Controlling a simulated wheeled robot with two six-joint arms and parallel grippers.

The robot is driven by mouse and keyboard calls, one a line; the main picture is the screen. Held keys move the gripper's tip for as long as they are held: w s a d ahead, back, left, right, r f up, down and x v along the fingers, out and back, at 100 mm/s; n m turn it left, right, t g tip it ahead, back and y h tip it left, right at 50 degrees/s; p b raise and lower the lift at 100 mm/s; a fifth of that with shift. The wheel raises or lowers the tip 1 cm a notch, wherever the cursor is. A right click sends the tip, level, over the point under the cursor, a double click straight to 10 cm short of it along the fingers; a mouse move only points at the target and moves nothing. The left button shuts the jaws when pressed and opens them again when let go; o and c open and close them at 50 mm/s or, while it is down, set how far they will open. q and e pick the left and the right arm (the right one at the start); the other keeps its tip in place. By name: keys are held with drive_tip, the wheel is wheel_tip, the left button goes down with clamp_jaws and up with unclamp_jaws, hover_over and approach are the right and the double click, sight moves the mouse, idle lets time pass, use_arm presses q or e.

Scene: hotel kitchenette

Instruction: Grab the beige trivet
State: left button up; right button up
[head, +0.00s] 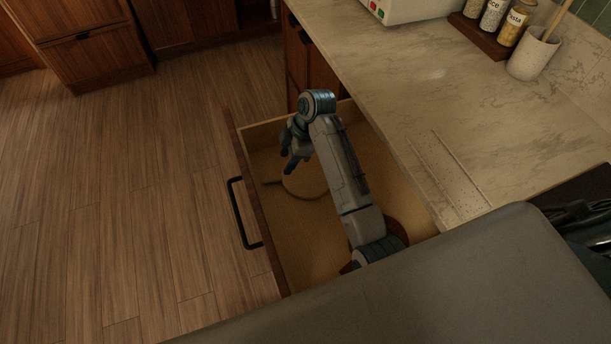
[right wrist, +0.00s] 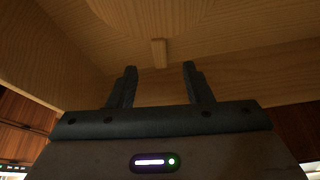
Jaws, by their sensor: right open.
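The beige trivet (head: 308,182) lies flat in an open drawer (head: 312,262). It is round with a short handle, and its wood tone nearly matches the drawer floor. My right arm hides part of it in the head view. My right gripper (head: 286,163) is above the handle end of the trivet, inside the drawer's outline. In the right wrist view, the handle (right wrist: 159,53) points toward the gap between the two open, empty fingers (right wrist: 159,70), just beyond their tips. The round part of the trivet (right wrist: 150,15) shows at the top edge. My left gripper is not in view.
A reddish-brown round item (head: 397,228) is partly hidden under my right arm. The drawer front with a black handle (head: 240,212) stands left, the marble counter (head: 470,115) right. Jars (head: 493,18) and a utensil cup (head: 533,55) stand on the counter. The wood floor is clear.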

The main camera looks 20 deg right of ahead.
sight(278, 176)
drive_tip(key=p+x, duration=0.1)
drive_tip(key=x, duration=0.7)
drive_tip(key=shift+w+d+f, duration=0.1)
drive_tip(key=shift+f, duration=0.05)
clamp_jaws()
